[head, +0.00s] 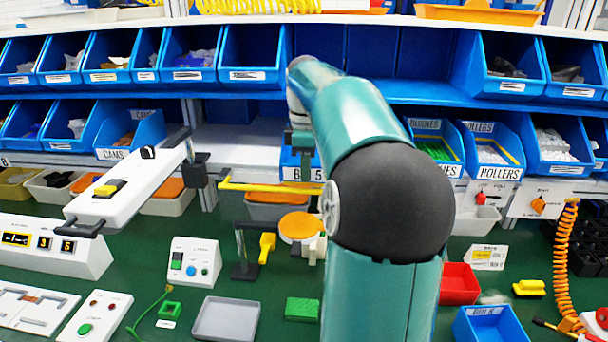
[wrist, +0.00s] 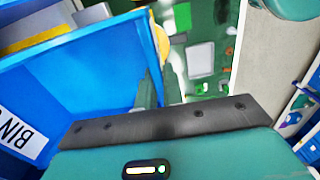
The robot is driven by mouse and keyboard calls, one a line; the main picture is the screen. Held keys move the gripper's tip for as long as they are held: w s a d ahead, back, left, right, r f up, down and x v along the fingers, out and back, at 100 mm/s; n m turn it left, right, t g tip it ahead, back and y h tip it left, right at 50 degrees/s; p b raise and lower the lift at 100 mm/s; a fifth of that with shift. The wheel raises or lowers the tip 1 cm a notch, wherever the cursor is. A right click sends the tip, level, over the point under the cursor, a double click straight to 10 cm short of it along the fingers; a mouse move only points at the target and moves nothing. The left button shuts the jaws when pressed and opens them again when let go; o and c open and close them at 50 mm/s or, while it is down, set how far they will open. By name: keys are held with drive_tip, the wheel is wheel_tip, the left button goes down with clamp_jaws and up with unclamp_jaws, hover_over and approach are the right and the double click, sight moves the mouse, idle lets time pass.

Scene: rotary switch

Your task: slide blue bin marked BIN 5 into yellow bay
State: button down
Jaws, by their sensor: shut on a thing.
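The blue bin marked BIN 5 (head: 289,160) is at the lower shelf, partly hidden behind my arm; only part of its label shows. My gripper (head: 303,165) is shut on the bin at its front. In the wrist view the blue bin (wrist: 95,75) fills the left side, its BIN label turned on its side at the left edge. The grip itself is mostly hidden there. A yellow bar (head: 262,187) runs along the shelf front just below and left of the bin. I cannot make out the rest of the yellow bay.
A CAMS bin (head: 135,132) stands left of a bare shelf stretch (head: 225,138). BUSHES (head: 432,145) and ROLLERS (head: 492,150) bins stand to the right. Another blue bin (head: 490,325) sits on the green bench at the lower right.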

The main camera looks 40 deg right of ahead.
drive_tip(key=shift+w+d+f, duration=0.2)
drive_tip(key=shift+w+d, duration=0.65)
drive_tip(key=shift+d, duration=0.2)
drive_tip(key=shift+w+d+f, duration=0.15)
drive_tip(key=shift+w+d, duration=0.75)
drive_tip(key=shift+d, duration=0.15)
drive_tip(key=shift+w+d+f, duration=0.2)
drive_tip(key=shift+w+d, duration=0.65)
drive_tip(key=shift+d, duration=0.2)
drive_tip(key=c, duration=1.5)
unclamp_jaws()
drive_tip(key=shift+o, duration=0.2)
wheel_tip(320, 180, up, 12)
drive_tip(key=shift+s, duration=0.1)
